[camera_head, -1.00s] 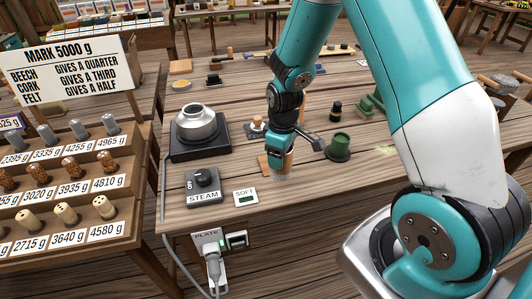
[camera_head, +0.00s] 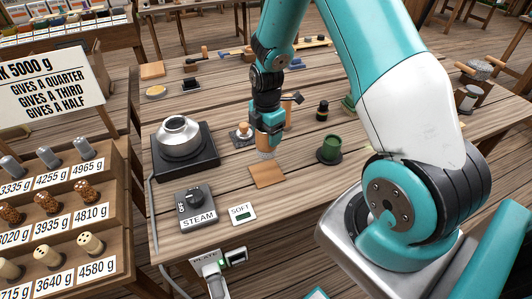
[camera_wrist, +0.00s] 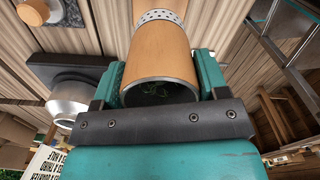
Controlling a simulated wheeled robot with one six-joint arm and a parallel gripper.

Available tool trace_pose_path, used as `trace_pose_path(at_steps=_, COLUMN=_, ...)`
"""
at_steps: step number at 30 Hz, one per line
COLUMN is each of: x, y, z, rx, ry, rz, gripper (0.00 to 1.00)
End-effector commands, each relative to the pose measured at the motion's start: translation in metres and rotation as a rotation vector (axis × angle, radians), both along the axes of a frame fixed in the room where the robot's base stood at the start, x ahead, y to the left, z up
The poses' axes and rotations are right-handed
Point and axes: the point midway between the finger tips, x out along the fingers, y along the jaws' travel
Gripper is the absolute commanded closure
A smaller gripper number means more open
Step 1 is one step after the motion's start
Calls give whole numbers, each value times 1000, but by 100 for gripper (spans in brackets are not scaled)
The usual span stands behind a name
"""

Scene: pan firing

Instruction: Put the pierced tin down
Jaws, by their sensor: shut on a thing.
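My gripper (camera_head: 267,128) is shut on the pierced tin (camera_head: 265,153), a wood-coloured cylinder with a pierced metal end pointing down. The tin is upright over the table, just behind a square brown mat (camera_head: 267,174). I cannot tell whether its lower end touches the table. In the wrist view the tin (camera_wrist: 160,50) sits between the teal jaws, its near open end showing a dark inside with some greenish matter, and its pierced metal band at the far end.
A metal pot (camera_head: 179,138) stands on a black plate (camera_head: 205,163) at left. The steam switch (camera_head: 196,205) and SOFT sign (camera_head: 241,213) lie in front. A green pot (camera_head: 333,147) stands right of the tin, a knobbed grey piece (camera_head: 241,132) to its left.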

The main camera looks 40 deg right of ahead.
Motion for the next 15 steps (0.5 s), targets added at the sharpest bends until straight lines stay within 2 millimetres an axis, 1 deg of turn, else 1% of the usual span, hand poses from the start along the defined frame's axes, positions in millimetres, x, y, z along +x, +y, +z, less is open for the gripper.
trace_pose_path(at_steps=1, x=-2, y=0, z=-12, rx=2, ry=7, rz=0, gripper=76)
trace_pose_path(at_steps=3, x=-1, y=0, z=-28, rx=1, ry=5, rz=0, gripper=76)
trace_pose_path(at_steps=6, x=0, y=0, z=-44, rx=0, ry=2, rz=-1, gripper=76)
trace_pose_path(at_steps=11, x=0, y=0, z=-58, rx=0, ry=0, rz=-1, gripper=76)
trace_pose_path(at_steps=15, x=0, y=0, z=-78, rx=0, ry=2, rz=-1, gripper=76)
